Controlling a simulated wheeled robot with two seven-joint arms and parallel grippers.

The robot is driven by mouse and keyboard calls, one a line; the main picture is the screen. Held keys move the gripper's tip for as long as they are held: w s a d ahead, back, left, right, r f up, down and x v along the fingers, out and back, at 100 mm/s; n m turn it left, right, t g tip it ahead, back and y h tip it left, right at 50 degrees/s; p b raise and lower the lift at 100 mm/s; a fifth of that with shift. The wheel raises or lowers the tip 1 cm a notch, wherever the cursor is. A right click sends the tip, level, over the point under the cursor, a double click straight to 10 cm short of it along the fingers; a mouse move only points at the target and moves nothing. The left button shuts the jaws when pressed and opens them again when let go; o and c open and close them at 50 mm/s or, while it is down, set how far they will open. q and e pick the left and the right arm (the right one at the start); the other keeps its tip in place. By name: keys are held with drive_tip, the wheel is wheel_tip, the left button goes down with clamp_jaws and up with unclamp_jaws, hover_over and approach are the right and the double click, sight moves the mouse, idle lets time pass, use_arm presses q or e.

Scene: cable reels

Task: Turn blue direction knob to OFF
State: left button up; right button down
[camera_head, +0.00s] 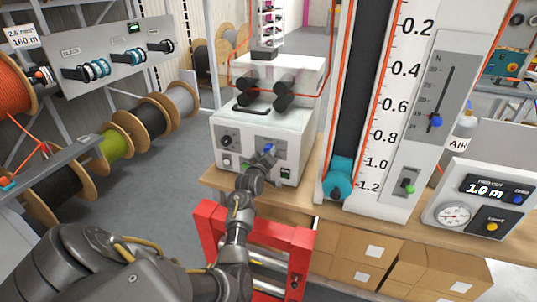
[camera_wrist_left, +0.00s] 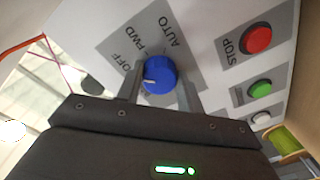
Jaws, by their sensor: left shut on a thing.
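The blue direction knob (camera_wrist_left: 159,73) sits on a grey label plate on the white panel, with OFF, FWD and AUTO printed beside it. Its pale mark is on the left side of its face; I cannot tell exactly which word it points at. My left gripper (camera_wrist_left: 159,92) has one finger on each side of the knob and is shut on it. In the head view the knob (camera_head: 269,149) shows as a small blue spot on the front of the white machine (camera_head: 225,158), with my left gripper (camera_head: 262,160) at it. My right gripper is not in view.
The red STOP button (camera_wrist_left: 257,39), a green button (camera_wrist_left: 260,89) and a white button (camera_wrist_left: 262,118) are close to the knob. The tall scale board (camera_head: 400,120) stands to the right on the wooden bench. A red frame (camera_head: 210,232) is below my left arm.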

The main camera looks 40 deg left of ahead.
use_arm(q)
drive_tip(key=o, duration=1)
drive_tip(key=b+v, duration=0.2)
drive_tip(key=v, duration=0.8)
drive_tip(key=shift+s, duration=0.4)
drive_tip(key=shift+d+f, duration=0.1)
drive_tip(key=shift+d, duration=0.05)
